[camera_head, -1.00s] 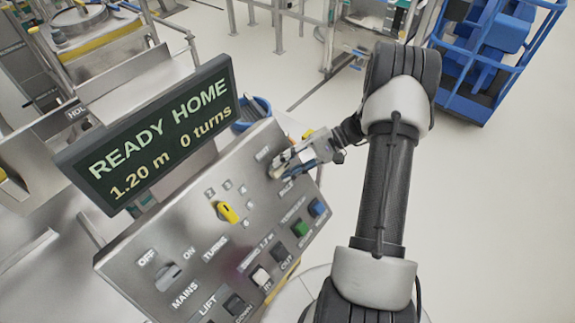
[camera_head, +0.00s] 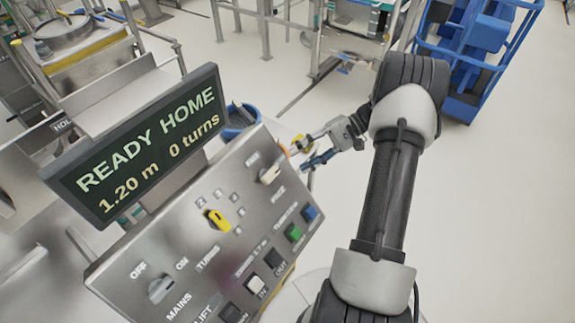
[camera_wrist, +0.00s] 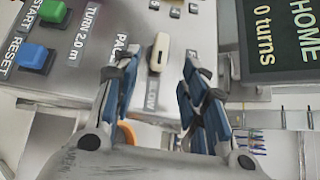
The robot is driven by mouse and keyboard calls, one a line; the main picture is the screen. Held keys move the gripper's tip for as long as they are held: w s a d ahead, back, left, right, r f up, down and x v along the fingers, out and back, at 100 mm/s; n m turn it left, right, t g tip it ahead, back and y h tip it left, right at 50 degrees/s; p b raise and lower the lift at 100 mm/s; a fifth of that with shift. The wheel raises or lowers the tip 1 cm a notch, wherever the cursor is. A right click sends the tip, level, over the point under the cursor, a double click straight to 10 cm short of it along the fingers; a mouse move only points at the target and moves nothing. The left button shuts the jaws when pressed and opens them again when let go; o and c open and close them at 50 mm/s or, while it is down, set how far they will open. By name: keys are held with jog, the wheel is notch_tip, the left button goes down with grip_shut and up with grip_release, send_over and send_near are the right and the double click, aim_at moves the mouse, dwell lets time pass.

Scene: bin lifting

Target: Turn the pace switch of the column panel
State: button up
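The pace switch is a cream knob on the sloping metal column panel. In the head view the knob (camera_head: 269,175) sits at the panel's upper right, above the PACE label. In the wrist view the knob (camera_wrist: 159,52) stands lengthwise up the picture, with a label that seems to read SLOW below it. My gripper (camera_head: 303,155) is just right of the knob in the head view, apart from the panel. In the wrist view my gripper (camera_wrist: 160,72) is open, one finger on either side of the knob, with nothing between them.
A display (camera_head: 145,145) above the panel (camera_head: 190,255) reads READY HOME, 1.20 m, 0 turns. A yellow turns knob (camera_head: 217,219), a mains knob (camera_head: 162,287) and green (camera_head: 293,233) and blue (camera_head: 309,213) buttons share the panel. A blue cart (camera_head: 470,55) stands behind.

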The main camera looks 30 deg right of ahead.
jog(key=shift+v, duration=1.6)
jog(key=s+a+r+n+g+h+b, duration=0.2)
jog(key=a+r+h+b, duration=0.15)
jog(key=a, duration=0.45)
jog(key=s+a+r+n+g+h+b, duration=0.2)
jog(key=a+r+h, duration=0.25)
jog(key=a, duration=0.35)
jog(key=s+a+n+t+h+b, duration=0.2)
jog(key=s+a+t, duration=0.1)
jog(key=s, duration=0.3)
jog(key=s+a+f+n+t+h+b, duration=0.1)
jog(key=s+a+n+t+h+b, duration=0.1)
jog(key=s+a, duration=0.3)
jog(key=s+n+b, duration=0.1)
jog(key=s, duration=0.1)
jog(key=shift+s+a+t+h, duration=0.3)
jog(key=shift+a+t+h, duration=0.05)
jog(key=shift+t+h, duration=0.05)
